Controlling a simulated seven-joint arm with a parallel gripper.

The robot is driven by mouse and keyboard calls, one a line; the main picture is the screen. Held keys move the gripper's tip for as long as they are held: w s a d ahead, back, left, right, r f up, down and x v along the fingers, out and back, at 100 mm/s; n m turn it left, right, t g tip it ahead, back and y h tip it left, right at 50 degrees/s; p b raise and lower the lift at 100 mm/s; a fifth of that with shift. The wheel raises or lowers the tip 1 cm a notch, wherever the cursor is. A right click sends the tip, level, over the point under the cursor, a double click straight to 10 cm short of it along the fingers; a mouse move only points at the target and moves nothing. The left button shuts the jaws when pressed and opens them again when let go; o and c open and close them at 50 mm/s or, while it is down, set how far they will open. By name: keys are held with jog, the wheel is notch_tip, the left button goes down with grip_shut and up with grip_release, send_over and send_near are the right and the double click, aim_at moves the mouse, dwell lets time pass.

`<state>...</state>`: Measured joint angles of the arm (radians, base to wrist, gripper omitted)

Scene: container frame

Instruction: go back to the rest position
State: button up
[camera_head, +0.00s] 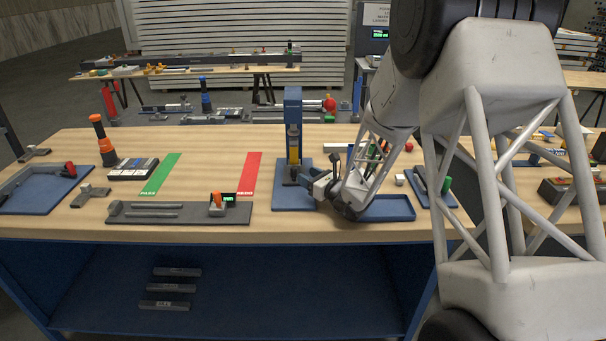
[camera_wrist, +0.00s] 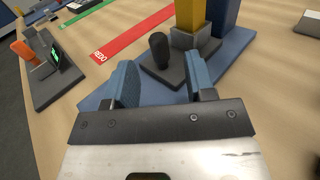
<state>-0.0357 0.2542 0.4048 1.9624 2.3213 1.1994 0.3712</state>
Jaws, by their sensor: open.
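My gripper (camera_head: 312,180) is low over the front of the wooden bench, right beside the blue press-like station (camera_head: 293,115). In the wrist view my gripper (camera_wrist: 163,88) shows two blue finger pads spread apart with nothing between them. Past the fingertips is a dark base with a black knob (camera_wrist: 159,48) and a yellow and grey column (camera_wrist: 193,20) on a blue plate (camera_wrist: 236,55). The fingers are over the plate's near side; whether they touch it I cannot tell. My arm reaches in from the right and hides part of the bench.
A red strip (camera_head: 249,175) and a green strip (camera_head: 161,174) lie left of the station. A grey fixture (camera_head: 178,214) with an orange clamp is at the front edge. A blue tray (camera_head: 388,208) is right of my gripper. An orange-topped tool (camera_head: 102,140) stands at the left.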

jog(key=shift+s+d, duration=0.25)
jog(key=shift+d, duration=0.05)
jog(key=shift+r, duration=0.1)
jog(key=shift+s+a+r, duration=0.1)
jog(key=shift+s+r, duration=0.1)
jog(key=s+a+r+n+g, duration=0.1)
jog(key=s+r+n+g, duration=0.5)
jog(key=s, duration=0.6)
jog(key=s+r+n+g, duration=0.4)
jog(key=s+r+n, duration=0.4)
jog(key=s, duration=0.4)
jog(key=s+d+r+n+h, duration=0.1)
jog(key=s+d+n+h, duration=0.5)
jog(key=s, duration=0.7)
jog(key=s+d+r+n+h, duration=0.1)
jog(key=s+d+n+h, duration=0.5)
jog(key=s+d, duration=0.4)
jog(key=s+h, duration=0.1)
jog(key=s, duration=0.2)
jog(key=shift+s+n, duration=0.2)
jog(key=shift+n, duration=0.2)
